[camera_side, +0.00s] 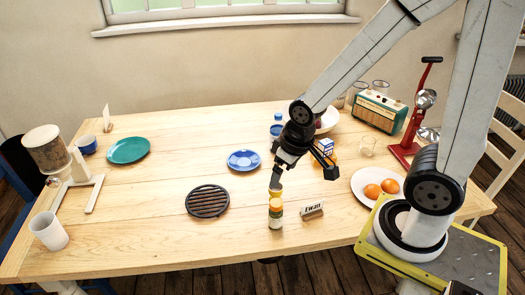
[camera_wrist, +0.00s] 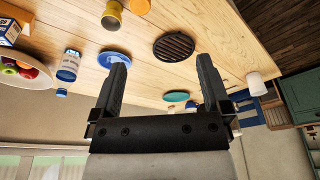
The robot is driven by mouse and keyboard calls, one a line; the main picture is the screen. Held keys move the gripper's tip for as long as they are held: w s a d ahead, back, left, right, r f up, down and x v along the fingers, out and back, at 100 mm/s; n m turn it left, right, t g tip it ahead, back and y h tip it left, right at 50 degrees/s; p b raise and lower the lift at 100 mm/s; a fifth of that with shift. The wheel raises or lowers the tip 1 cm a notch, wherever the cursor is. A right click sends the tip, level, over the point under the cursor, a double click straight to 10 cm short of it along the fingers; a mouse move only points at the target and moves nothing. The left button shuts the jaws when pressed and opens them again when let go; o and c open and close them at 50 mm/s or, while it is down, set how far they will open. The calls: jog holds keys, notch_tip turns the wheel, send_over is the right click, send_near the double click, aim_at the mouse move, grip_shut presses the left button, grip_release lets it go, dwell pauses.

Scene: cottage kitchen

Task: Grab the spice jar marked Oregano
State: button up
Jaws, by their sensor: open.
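Two small jars stand close together near the front middle of the table in the side view. The front jar (camera_side: 276,219) is upright with a yellow-orange lid and pale label; the jar behind it is mostly hidden. A yellow jar (camera_wrist: 112,16) and an orange-topped jar (camera_wrist: 140,5) show at the top edge of the wrist view. I cannot read the word Oregano on any of them. My gripper (camera_side: 303,176) is above the table just behind the jars, its fingers apart. In the wrist view the gripper (camera_wrist: 162,62) has nothing between its fingers.
A black trivet (camera_side: 207,201) lies left of the jars, a name card (camera_side: 313,211) right. A blue plate (camera_side: 243,160), a blue-capped bottle (camera_wrist: 69,66) and a white plate (camera_side: 364,190) with oranges are nearby.

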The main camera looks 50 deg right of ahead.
jog(key=w+d+f+n+t+h, duration=0.1)
jog(key=w+d+f+n+t, duration=0.1)
jog(key=w+d+f, duration=0.35)
jog(key=n+t+y, duration=0.6)
jog(key=y, duration=0.3)
send_near(276, 215)
jog(key=w, duration=0.4)
jog(key=shift+a+r, duration=0.15)
jog(key=shift+r, duration=0.05)
jog(key=shift+w, duration=0.1)
jog(key=shift+x, duration=1.3)
jog(key=shift+a, duration=0.1)
